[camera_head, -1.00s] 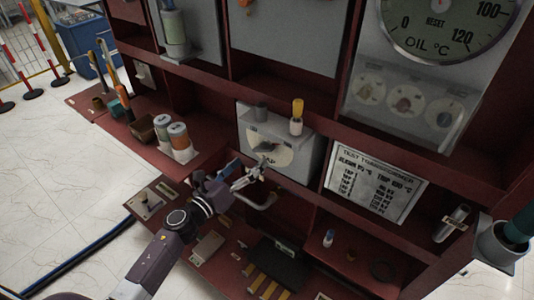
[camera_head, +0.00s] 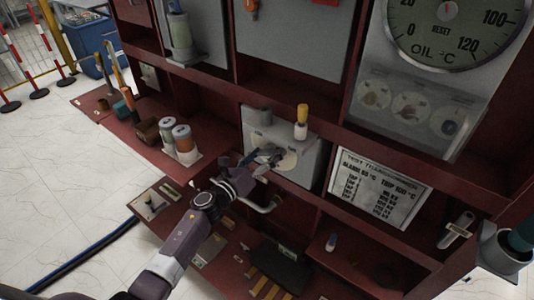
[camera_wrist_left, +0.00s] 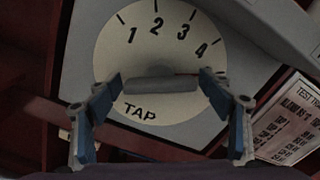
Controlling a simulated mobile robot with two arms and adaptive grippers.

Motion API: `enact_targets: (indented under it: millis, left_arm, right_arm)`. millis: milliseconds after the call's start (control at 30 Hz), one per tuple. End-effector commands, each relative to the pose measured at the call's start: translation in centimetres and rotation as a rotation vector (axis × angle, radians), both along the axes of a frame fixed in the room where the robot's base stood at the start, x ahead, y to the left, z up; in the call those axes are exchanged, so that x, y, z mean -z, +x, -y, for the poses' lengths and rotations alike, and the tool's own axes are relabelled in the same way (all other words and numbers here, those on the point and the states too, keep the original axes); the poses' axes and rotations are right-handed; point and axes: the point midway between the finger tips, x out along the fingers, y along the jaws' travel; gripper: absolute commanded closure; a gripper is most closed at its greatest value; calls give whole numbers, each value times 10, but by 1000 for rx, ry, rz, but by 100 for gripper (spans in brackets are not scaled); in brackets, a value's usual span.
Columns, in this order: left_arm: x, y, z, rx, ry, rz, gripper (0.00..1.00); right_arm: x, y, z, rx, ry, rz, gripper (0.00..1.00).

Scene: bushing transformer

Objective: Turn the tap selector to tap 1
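The tap selector has a cream dial (camera_wrist_left: 158,56) marked 1 to 4 and "TAP". Its grey bar handle (camera_wrist_left: 160,86) lies nearly level across the lower dial in the left wrist view. Which number it points to I cannot tell. My left gripper (camera_wrist_left: 164,84) is open, with one blue finger near each end of the handle; contact is unclear. In the head view the selector's grey box (camera_head: 306,160) sits on the red panel, and my left gripper (camera_head: 268,158) is in front of its dial, partly hiding it. My right gripper is not in view.
A yellow-topped bottle (camera_head: 301,122) stands on the box. A data plate (camera_head: 380,187) is to its right, also in the wrist view. Two cans (camera_head: 184,140) stand on the shelf to the left.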

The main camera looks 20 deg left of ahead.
Motion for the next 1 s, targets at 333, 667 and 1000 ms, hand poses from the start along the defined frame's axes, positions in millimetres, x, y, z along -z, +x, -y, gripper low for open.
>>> enact_targets:
  millis: [333, 667, 1000]
  left_arm:
    - [0, 0, 0, -1, 0, 0, 64]
    - [0, 0, 0, -1, -59, -22, 64]
    - [-1, 0, -1, -1, -298, -109, 64]
  right_arm:
    - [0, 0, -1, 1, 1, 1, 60]
    - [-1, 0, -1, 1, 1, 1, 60]
    - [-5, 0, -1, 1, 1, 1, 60]
